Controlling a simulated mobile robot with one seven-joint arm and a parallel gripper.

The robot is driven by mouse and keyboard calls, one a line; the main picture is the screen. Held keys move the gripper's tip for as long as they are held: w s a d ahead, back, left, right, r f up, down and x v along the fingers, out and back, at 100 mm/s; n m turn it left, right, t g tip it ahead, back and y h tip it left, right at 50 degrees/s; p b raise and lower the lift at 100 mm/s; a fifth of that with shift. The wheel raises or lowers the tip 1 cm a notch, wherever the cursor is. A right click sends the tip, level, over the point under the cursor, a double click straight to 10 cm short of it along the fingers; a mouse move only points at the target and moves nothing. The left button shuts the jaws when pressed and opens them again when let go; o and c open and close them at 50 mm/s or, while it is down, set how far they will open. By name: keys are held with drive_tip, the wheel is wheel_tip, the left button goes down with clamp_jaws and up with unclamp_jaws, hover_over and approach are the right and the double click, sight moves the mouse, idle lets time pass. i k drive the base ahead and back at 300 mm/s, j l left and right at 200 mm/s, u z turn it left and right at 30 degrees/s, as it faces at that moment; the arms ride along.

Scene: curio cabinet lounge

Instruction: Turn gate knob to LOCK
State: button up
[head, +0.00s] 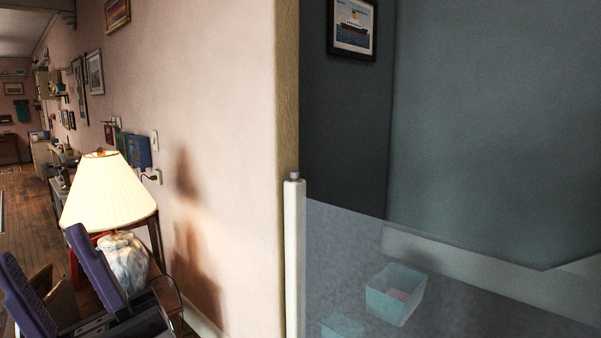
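A gate stands at the right, with a see-through grey mesh panel (460,290) and a slim white upright post (293,255) beside the wall corner. A small grey knob (293,177) sits on top of the post. No LOCK marking is legible, and I cannot tell which way the knob is set. My gripper (41,246) is at the lower left, in front of the lamp table. Its two purple fingers are spread apart with nothing between them. It is well to the left of the knob and lower in the picture, not touching it.
A lit lamp (109,195) with a marbled base stands on a wooden side table (155,245) close behind my gripper. A pink wall (225,130) runs between lamp and gate. Light-blue boxes (395,295) show through the mesh. Wooden floor (28,215) is open at far left.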

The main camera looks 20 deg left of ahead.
sight(294, 174)
drive_tip(key=i+j+z, duration=0.1)
drive_tip(key=j, duration=0.3)
drive_tip(key=i+j+z, duration=0.1)
drive_tip(key=i+j, duration=0.15)
drive_tip(key=j, duration=0.15)
drive_tip(key=i+j, duration=0.15)
drive_tip(key=j, duration=0.3)
drive_tip(key=i+j+z, duration=0.15)
drive_tip(key=j, duration=0.25)
drive_tip(key=i+j+z, duration=0.1)
drive_tip(key=j, duration=0.35)
drive_tip(key=i+j+z, duration=0.1)
drive_tip(key=j, duration=0.35)
